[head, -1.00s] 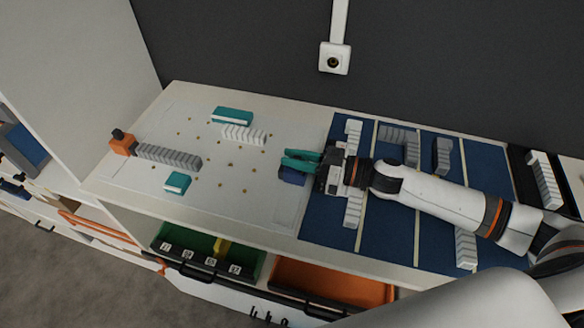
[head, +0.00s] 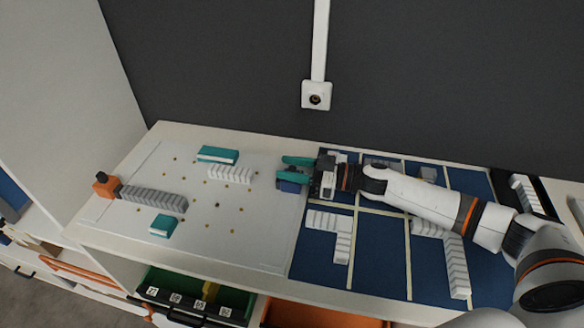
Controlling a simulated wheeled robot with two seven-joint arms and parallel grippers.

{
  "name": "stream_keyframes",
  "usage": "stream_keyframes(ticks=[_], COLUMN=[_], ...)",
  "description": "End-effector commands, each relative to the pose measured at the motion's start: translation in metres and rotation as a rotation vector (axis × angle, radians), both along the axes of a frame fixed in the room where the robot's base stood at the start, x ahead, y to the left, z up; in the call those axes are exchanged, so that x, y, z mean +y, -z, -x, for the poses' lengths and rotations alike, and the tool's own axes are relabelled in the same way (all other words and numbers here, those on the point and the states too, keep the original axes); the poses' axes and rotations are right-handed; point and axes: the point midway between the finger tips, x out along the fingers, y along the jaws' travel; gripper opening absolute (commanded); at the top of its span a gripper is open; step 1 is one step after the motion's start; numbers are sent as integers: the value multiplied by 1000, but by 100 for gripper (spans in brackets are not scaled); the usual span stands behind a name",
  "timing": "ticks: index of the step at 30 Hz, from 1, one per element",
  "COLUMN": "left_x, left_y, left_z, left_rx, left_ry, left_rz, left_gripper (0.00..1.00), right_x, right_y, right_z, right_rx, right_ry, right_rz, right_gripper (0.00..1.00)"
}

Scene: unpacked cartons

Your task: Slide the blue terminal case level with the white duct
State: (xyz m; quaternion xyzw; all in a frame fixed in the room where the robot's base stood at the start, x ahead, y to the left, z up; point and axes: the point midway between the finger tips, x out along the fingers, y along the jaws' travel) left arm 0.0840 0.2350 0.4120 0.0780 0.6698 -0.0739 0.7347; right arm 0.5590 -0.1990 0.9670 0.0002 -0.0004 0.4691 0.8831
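The blue terminal case (head: 289,186) is a small dark blue block near the right edge of the white board (head: 250,235). The white duct (head: 231,174), a short ribbed piece, lies on the board to the left, apart from the case. The case sits slightly nearer the front than the duct. My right gripper (head: 295,168) comes in from the right with teal fingers that show a gap. Its nearer finger is against or just above the case and hides part of it; contact is unclear. My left gripper is not in view.
Two teal blocks (head: 217,154) (head: 163,225) and a grey ribbed duct (head: 153,198) with an orange block (head: 105,185) lie on the board. Small pegs dot it. Ribbed pieces (head: 342,239) lie on the blue mat (head: 380,255). A dark wall stands behind.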

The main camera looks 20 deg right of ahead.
Motion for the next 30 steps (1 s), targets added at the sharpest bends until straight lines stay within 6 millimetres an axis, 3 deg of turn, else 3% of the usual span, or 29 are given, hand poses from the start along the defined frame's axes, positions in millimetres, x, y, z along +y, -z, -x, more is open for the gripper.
stream_keyframes(ticks=[8,21,30], left_x=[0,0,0], left_y=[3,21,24], left_z=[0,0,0], left_rx=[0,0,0], left_ry=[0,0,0], left_rz=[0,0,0], left_gripper=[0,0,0], right_x=[-10,-82,-100], right_y=[3,3,1], right_z=[7,56,68], right_rx=[3,3,1], right_ry=[1,1,-1], right_rz=[3,4,1], right_gripper=[38,38,38])
